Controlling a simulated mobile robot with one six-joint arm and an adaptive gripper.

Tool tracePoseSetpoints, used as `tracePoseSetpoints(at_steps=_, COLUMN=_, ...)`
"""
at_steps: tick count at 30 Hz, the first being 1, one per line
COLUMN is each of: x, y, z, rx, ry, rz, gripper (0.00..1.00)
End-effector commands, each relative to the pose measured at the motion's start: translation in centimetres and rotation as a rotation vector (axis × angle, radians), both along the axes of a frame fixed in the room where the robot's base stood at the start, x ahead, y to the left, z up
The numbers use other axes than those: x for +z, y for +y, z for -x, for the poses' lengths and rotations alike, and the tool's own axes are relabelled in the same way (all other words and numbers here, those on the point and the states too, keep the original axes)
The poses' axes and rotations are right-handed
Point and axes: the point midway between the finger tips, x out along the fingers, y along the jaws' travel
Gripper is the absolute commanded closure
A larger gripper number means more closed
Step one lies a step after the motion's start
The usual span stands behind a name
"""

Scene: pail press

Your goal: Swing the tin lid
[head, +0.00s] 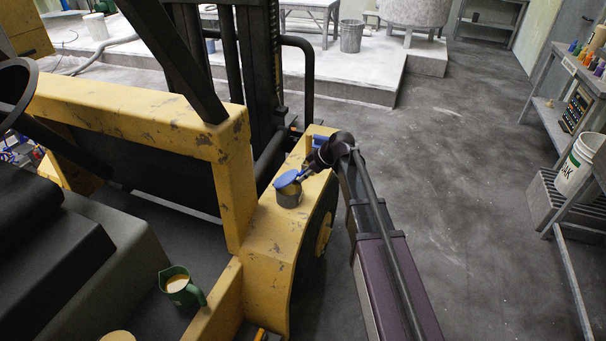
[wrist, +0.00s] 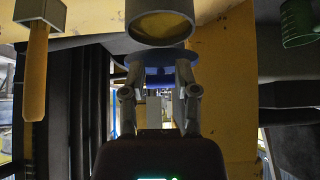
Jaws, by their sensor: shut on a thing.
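The tin (head: 289,198) is a small grey can standing on the yellow fender of the truck, with yellowish content showing. Its blue lid (head: 285,178) is raised and tilted over the tin's mouth. My gripper (head: 305,175) reaches in from the right and is shut on the lid's near edge. In the wrist view the lid (wrist: 160,56) lies between my gripper's fingertips (wrist: 160,72), and the open tin (wrist: 160,25) shows right above it. Whether the lid still touches the tin's rim I cannot tell.
A green jug (head: 180,287) with pale content stands lower left; it also shows in the wrist view (wrist: 301,22). The yellow truck body (head: 235,180) and dark mast (head: 262,70) flank the tin. A white bucket (head: 577,165) stands at right. The grey floor (head: 450,190) is clear.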

Motion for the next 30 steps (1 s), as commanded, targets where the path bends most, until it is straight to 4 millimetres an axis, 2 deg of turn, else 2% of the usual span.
tracePoseSetpoints(at_steps=1, x=-0.6, y=-0.2, z=0.2, rx=0.001, ry=0.001, rz=0.001, gripper=0.92)
tracePoseSetpoints(at_steps=3, x=-1.0, y=-0.4, z=0.2, rx=0.001, ry=0.001, rz=0.001, gripper=1.00)
tracePoseSetpoints(at_steps=10, x=-1.8, y=-0.9, z=0.4, rx=0.000, ry=0.001, rz=0.000, gripper=1.00)
tracePoseSetpoints(at_steps=23, x=-1.8, y=-1.0, z=0.4, rx=0.001, ry=0.000, rz=-0.001, gripper=1.00)
tracePoseSetpoints(at_steps=30, x=-2.9, y=-1.4, z=0.6, rx=0.000, ry=0.001, rz=-0.001, gripper=1.00)
